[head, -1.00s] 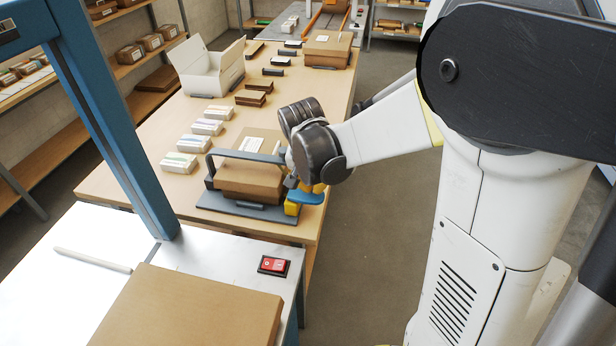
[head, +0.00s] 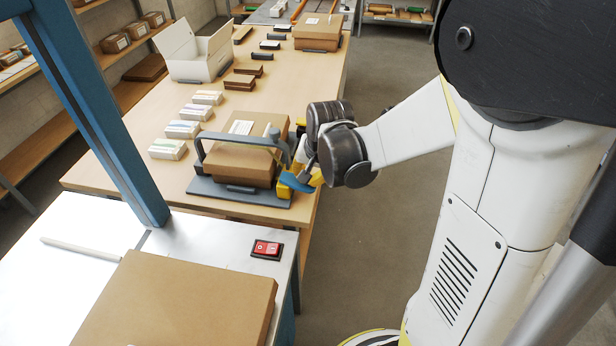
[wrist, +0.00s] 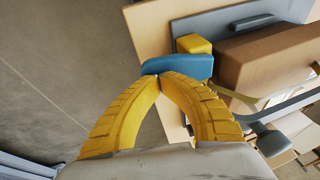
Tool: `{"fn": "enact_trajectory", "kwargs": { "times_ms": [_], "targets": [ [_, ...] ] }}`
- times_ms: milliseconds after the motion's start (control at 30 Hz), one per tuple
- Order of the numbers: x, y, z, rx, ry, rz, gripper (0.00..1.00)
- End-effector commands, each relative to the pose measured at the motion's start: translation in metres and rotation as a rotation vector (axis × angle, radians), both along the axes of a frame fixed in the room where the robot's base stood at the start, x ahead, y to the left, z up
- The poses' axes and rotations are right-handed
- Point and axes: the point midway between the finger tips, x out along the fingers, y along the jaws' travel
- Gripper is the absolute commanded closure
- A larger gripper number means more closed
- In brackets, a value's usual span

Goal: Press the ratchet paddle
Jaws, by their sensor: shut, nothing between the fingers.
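The ratchet paddle appears to be the blue lever (head: 297,182) beside a yellow block (head: 284,191), at the right end of the grey strapping fixture (head: 240,193). In the wrist view the blue paddle (wrist: 178,66) lies just beyond my fingertips, with the yellow block (wrist: 193,44) behind it. My gripper (wrist: 159,76) has its yellow fingers closed together, with nothing between them. The tips overlap the paddle's near edge in the wrist view; I cannot tell whether they touch. In the head view my wrist partly hides the fingers.
A brown box (head: 243,164) sits on the fixture under a grey bar (head: 240,140). White packets (head: 167,149) lie left of it on the wooden table (head: 120,172). A blue post (head: 100,120) and red switch (head: 266,248) stand nearer. Floor right of the table is clear.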

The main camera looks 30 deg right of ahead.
Motion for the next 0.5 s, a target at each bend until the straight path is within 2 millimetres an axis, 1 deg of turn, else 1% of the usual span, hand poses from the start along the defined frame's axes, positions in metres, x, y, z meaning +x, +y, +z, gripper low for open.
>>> {"fn": "enact_trajectory", "kwargs": {
  "times_ms": [267, 367, 467, 500],
  "targets": [
    [0.0, 0.0, 0.004, 0.0, 0.001, 0.0, 1.0],
    [0.002, -0.001, 0.015, 0.0, 0.001, 0.001, 1.0],
    [0.004, -0.004, 0.035, 0.0, 0.0, 0.001, 1.0],
    [0.006, -0.005, 0.045, 0.0, 0.0, 0.001, 1.0]
  ]
}}
